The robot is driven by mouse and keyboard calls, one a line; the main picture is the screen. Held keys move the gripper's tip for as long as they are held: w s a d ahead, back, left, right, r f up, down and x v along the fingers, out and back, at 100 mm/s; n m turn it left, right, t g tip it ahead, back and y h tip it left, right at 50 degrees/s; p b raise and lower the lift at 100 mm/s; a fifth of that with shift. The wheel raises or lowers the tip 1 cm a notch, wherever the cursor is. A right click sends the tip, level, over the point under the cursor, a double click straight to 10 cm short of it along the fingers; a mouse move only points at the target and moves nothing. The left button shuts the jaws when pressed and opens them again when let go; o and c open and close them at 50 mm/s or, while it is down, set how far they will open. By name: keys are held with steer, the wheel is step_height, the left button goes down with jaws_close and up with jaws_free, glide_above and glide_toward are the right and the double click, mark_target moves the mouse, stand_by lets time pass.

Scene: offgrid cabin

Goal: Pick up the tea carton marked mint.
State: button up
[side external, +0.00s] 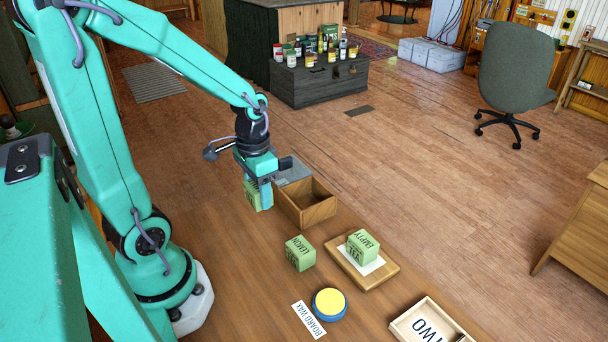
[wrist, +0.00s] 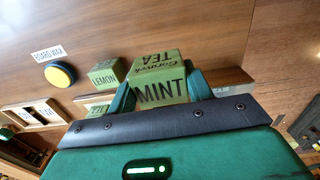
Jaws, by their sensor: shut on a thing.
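The green mint tea carton (wrist: 162,92) sits between the two fingers of my gripper (wrist: 160,98) in the wrist view, its MINT face towards the camera. In the side external view my gripper (side external: 260,178) points down, shut on the carton (side external: 251,196), which is partly hidden by the fingers. The carton is just left of an open wooden box (side external: 318,211). I cannot tell whether its base touches the table.
A green lemon carton (side external: 300,253) stands nearer the camera. A yellow-and-blue tin (side external: 329,304) lies by a board wax label (side external: 309,320). A tray marked two (side external: 402,327) is at the front right.

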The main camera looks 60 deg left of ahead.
mark_target(307, 197)
steer(key=shift+d+r, duration=0.5)
steer(key=shift+d, duration=0.35)
steer(key=shift+w, duration=0.1)
steer(key=w+a+n, duration=0.2)
steer(key=w+n, duration=0.6)
steer(key=w, duration=0.5)
steer(key=shift+a+f+n, duration=0.2)
steer(key=shift+a+n, duration=0.1)
steer(key=shift+f, duration=3.15)
steer(key=shift+f, duration=0.1)
steer(key=shift+f, duration=1.75)
